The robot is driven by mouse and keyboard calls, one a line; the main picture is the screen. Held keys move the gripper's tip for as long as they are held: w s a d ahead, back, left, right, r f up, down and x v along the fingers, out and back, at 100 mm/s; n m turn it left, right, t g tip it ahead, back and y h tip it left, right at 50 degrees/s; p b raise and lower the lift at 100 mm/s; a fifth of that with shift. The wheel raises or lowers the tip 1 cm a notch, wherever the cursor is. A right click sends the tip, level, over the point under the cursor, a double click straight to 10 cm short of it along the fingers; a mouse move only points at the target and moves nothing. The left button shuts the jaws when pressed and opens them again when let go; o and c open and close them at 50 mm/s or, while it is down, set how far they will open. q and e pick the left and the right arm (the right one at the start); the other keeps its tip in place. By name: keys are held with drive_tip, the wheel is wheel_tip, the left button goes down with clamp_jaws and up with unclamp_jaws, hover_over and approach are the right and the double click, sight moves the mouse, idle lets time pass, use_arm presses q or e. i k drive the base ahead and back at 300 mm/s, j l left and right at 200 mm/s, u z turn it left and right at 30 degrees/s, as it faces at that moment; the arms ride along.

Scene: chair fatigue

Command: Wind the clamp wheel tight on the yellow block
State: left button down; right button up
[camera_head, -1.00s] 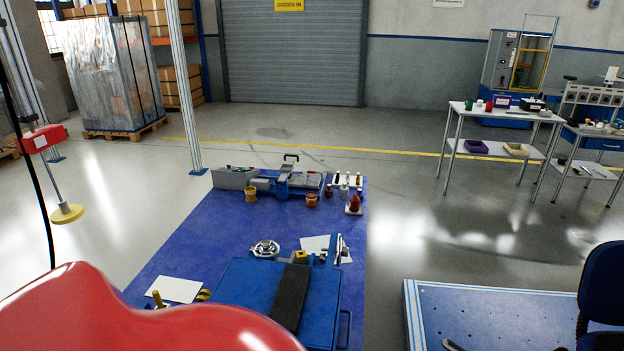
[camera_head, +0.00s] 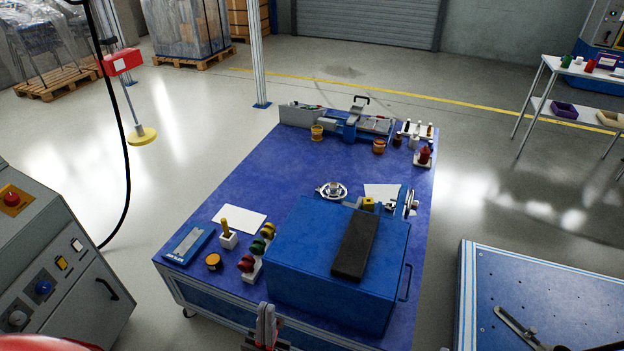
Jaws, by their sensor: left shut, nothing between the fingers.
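Another silver handwheel (camera_head: 333,190) lies to the left of the block. Whether the clamp touches the block is too small to tell. The box hides the lower part of the clamp. My left gripper (camera_head: 267,312) is at the bottom, in front of the blue box, shut and empty, well away from the wheel and block. My right gripper is not in view.
The blue box (camera_head: 310,240) with a black pad (camera_head: 355,245) stands between my left gripper and the clamp. A grey control cabinet (camera_head: 60,265) stands at the left.

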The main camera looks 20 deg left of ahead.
sight(333, 190)
drive_tip(key=u, duration=0.35)
drive_tip(key=i+j, duration=0.15)
drive_tip(key=j, duration=0.2)
drive_tip(key=i+j, duration=0.15)
drive_tip(key=j, duration=0.25)
drive_tip(key=i+j, duration=0.2)
drive_tip(key=j, duration=0.15)
drive_tip(key=i+j+z, duration=0.1)
drive_tip(key=j, duration=0.3)
drive_tip(key=z, duration=0.45)
drive_tip(key=i+z, duration=0.1)
drive_tip(key=z, duration=0.3)
drive_tip(key=j+z, duration=0.1)
drive_tip(key=z, duration=0.35)
drive_tip(key=j+z, duration=0.1)
drive_tip(key=z, duration=0.3)
drive_tip(key=i, duration=0.45)
drive_tip(key=z, duration=0.05)
